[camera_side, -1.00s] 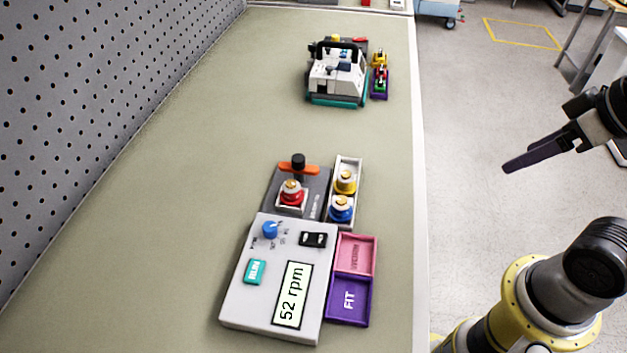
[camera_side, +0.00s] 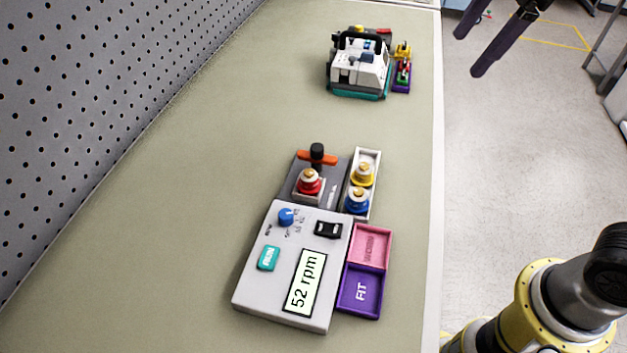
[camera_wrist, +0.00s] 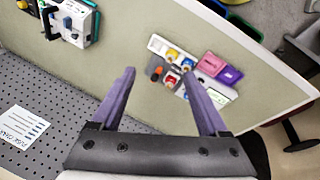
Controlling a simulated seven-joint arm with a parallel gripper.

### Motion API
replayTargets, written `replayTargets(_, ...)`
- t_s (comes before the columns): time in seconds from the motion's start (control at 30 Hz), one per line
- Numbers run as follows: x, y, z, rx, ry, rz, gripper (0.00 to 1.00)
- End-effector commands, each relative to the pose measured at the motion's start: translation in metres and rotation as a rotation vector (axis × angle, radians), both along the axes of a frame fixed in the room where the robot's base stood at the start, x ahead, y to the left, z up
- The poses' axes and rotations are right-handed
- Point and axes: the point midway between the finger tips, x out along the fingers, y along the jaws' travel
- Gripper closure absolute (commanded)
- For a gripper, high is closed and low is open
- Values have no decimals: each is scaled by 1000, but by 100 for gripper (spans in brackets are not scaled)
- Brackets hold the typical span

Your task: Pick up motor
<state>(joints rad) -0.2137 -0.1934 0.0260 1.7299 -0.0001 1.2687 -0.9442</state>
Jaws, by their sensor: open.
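Motor-like round parts with brass tops stand at the middle of the bench: a red one (camera_side: 309,183) in a small white holder on a dark grey base, and a yellow one (camera_side: 363,174) and a blue one (camera_side: 357,200) in a narrow white tray (camera_side: 374,158). I cannot tell which one is the motor. The wrist view shows the red (camera_wrist: 170,79), yellow (camera_wrist: 172,54) and blue (camera_wrist: 188,64) parts beyond my fingers. My gripper (camera_side: 468,52) is open and empty, high at the upper right, well apart from the parts. Its purple fingers (camera_wrist: 159,75) are spread.
A grey control box (camera_side: 262,296) reads 52 rpm. Beside it are a pink tray (camera_side: 371,232) and a purple FIT tray (camera_side: 372,305). A black-handled white device (camera_side: 357,68) stands farther back. A pegboard wall (camera_side: 110,110) borders the left. The bench between is clear.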

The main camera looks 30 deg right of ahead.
Motion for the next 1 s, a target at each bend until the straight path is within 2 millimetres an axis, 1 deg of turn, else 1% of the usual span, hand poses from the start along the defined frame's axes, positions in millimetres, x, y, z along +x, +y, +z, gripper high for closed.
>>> replayTargets(0.03,19,16,-3,-18,26,75,22)
replayTargets(0.1,41,37,-7,-44,54,175,22)
replayTargets(0.17,58,57,-14,-63,80,255,22)
replayTargets(0.2,69,71,-20,-74,97,304,22)
replayTargets(0.27,83,93,-31,-89,124,371,22)
replayTargets(0.3,91,108,-41,-98,141,408,22)
replayTargets(0.4,106,142,-66,-114,183,474,22)
replayTargets(0.5,112,168,-91,-129,219,516,22)
replayTargets(0.6,110,185,-114,-143,259,546,22)
replayTargets(0.7,106,193,-126,-152,280,565,22)
replayTargets(0.77,105,195,-130,-152,279,569,22)
replayTargets(0.87,104,195,-145,-152,280,568,22)
replayTargets(1.0,104,194,-172,-152,282,567,22)
